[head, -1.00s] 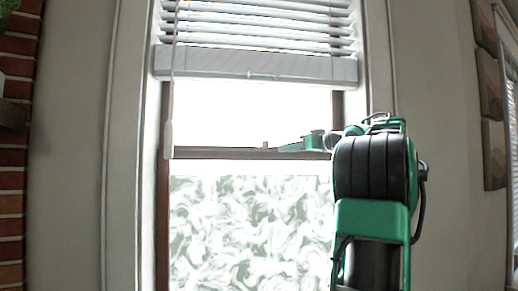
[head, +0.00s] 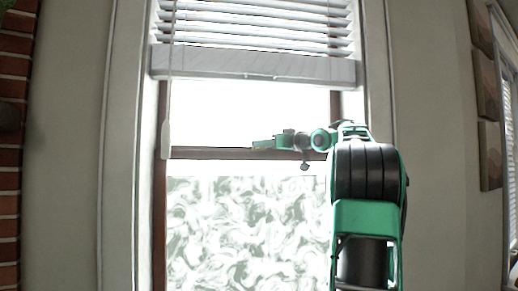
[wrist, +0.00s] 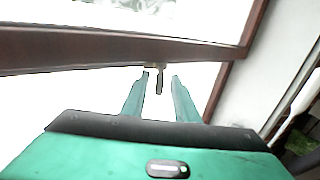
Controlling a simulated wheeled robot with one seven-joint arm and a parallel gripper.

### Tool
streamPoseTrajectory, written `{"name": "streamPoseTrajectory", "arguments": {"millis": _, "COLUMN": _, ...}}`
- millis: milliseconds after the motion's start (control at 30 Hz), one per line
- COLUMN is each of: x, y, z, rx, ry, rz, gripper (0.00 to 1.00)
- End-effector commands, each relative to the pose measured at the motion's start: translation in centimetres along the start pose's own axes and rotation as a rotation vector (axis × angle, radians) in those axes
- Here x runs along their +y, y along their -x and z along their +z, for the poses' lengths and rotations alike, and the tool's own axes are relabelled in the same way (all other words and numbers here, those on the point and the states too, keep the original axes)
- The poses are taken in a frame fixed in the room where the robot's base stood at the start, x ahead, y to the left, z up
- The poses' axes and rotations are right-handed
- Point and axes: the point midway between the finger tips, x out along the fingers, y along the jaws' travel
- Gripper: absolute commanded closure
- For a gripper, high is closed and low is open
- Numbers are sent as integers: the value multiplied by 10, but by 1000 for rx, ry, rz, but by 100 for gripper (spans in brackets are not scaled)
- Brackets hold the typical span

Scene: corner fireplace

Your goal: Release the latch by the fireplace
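The latch (wrist: 159,78) is a small brass-coloured piece with a dark lever hanging down from the window's brown middle rail (wrist: 110,52). In the wrist view it sits between the tips of my two green fingers, with gaps visible on both sides. My gripper (wrist: 161,77) is open and points at the rail. I cannot tell its exact depth from the latch. In the head view my gripper (head: 262,144) is at the rail (head: 210,153), and the latch cannot be made out there; the gripper seems to cover it.
White blinds (head: 255,65) hang across the top of the window, with a pull cord (head: 167,135) at the left. Patterned frosted glass (head: 240,225) fills the lower pane. A brick edge (head: 12,150) stands at far left, and pictures (head: 488,155) hang on the right wall.

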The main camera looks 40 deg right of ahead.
Motion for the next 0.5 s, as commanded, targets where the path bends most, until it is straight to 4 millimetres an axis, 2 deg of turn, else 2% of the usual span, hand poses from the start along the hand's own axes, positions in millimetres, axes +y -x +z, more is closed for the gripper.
{"name": "streamPoseTrajectory", "arguments": {"millis": 367, "x": 1, "y": -7, "z": 0, "rx": -1, "ry": -1, "rz": 2, "gripper": 73}}
{"name": "streamPoseTrajectory", "arguments": {"millis": 400, "x": 1, "y": -7, "z": 0, "rx": -1, "ry": -1, "rz": 2, "gripper": 75}}
{"name": "streamPoseTrajectory", "arguments": {"millis": 500, "x": 1, "y": -7, "z": 0, "rx": -1, "ry": -1, "rz": 2, "gripper": 99}}
